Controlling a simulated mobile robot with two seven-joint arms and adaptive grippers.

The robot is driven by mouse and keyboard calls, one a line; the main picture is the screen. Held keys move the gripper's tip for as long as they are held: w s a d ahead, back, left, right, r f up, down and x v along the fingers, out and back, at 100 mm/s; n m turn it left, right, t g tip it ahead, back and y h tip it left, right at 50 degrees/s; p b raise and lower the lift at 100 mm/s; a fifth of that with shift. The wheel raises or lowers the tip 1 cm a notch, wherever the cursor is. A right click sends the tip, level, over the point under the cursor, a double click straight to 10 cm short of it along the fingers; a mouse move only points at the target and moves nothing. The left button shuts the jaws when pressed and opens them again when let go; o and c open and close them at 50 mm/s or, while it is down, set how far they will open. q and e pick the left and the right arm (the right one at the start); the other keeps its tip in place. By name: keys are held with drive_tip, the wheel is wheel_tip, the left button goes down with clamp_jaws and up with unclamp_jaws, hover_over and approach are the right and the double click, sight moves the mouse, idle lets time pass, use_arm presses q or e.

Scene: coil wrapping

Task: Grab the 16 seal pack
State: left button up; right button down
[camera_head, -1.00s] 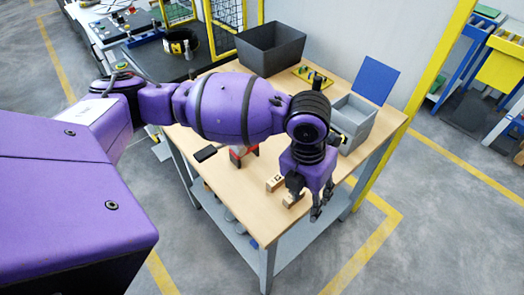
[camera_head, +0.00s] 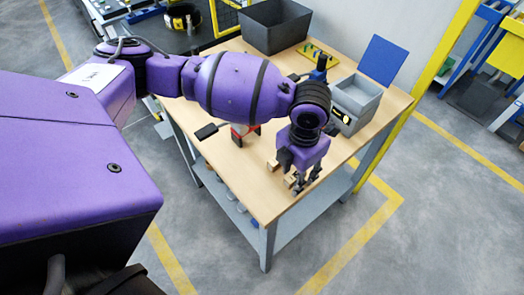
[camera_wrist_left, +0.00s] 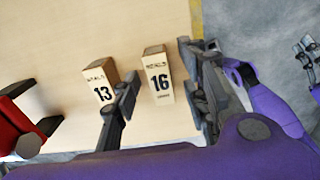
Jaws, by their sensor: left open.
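The 16 seal pack is a small pale wooden-looking block (camera_wrist_left: 158,78) marked "16", standing on the table in the left wrist view. It also shows, partly covered, in the head view (camera_head: 290,181). My left gripper (camera_wrist_left: 160,64) is open, with one finger on each side of the 16 pack; I cannot tell whether either touches it. In the head view, my left gripper (camera_head: 304,186) is low at the table's right front edge. A similar block marked "13" (camera_wrist_left: 98,80) stands to the left, just outside the left finger.
A red and black object (camera_wrist_left: 22,118) stands left of the blocks. A grey box (camera_head: 356,96) with a blue lid (camera_head: 382,60) is at the table's right, and a dark bin (camera_head: 275,28) at the back. The table edge is close on the gripper's right.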

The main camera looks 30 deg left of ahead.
use_arm(q)
drive_tip(key=shift+c, duration=0.3)
drive_tip(key=shift+w+r, duration=0.1)
clamp_jaws()
drive_tip(key=shift+d+r, duration=0.1)
drive_tip(key=shift+r, duration=0.05)
